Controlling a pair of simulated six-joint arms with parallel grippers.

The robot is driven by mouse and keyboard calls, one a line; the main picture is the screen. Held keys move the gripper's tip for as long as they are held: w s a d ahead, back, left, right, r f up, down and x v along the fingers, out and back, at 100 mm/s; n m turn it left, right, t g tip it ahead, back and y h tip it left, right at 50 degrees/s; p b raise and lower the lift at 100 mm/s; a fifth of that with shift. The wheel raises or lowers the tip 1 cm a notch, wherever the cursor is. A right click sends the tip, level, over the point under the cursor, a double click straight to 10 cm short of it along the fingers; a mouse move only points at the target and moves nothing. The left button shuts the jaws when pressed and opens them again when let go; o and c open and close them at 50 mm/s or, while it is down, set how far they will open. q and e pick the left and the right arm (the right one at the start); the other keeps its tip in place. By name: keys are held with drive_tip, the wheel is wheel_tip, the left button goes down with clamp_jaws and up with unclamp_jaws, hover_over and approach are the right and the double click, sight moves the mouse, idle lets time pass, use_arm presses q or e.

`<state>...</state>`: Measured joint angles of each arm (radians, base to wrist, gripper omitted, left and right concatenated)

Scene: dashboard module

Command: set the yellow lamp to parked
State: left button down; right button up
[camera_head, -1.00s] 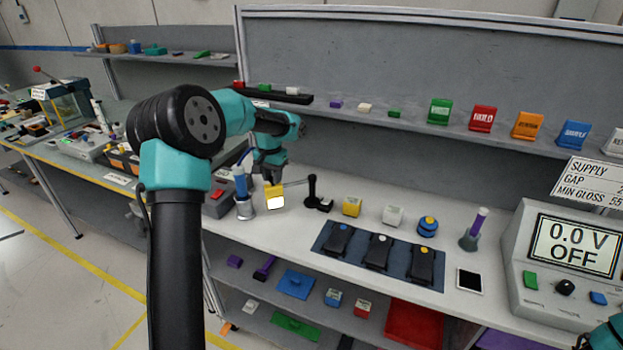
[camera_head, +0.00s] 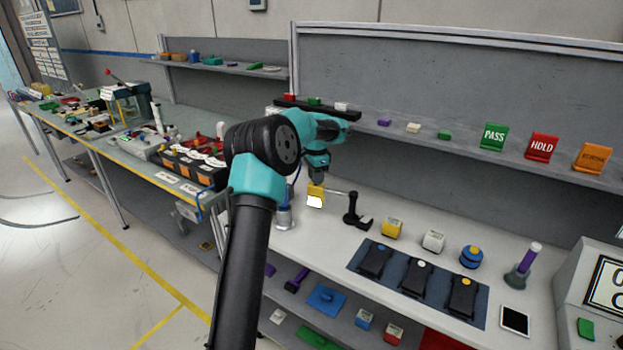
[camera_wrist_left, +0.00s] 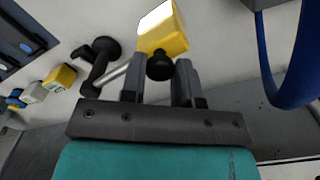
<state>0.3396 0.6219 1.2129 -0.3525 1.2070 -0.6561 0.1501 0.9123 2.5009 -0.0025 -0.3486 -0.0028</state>
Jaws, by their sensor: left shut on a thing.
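The yellow lamp (camera_head: 317,189) has a block-shaped head with a bright white face. A thin grey arm joins it to a black stand (camera_head: 353,210) on the bench. My left gripper (camera_head: 318,177) is at the lamp head from above. In the left wrist view, its two fingers (camera_wrist_left: 160,82) stand either side of the black knob (camera_wrist_left: 160,66) on the lamp head (camera_wrist_left: 172,38), and the grip is shut on it. The head appears held just off the bench; exact contact with the surface is unclear. My right gripper is not in view.
A grey-blue cup holder with a blue tool (camera_head: 285,215) stands close left of the lamp. A yellow block (camera_head: 392,228) and a white block (camera_head: 433,240) sit to the right, behind a dark mat (camera_head: 357,267) with black devices. A blue cable (camera_wrist_left: 297,60) hangs near the wrist.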

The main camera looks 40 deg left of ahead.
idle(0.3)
use_arm(q)
drive_tip(key=c, duration=0.8)
unclamp_jaws()
drive_tip(key=shift+c, duration=0.2)
wheel_tip(320, 180, up, 17)
drive_tip(key=shift+r, duration=0.2)
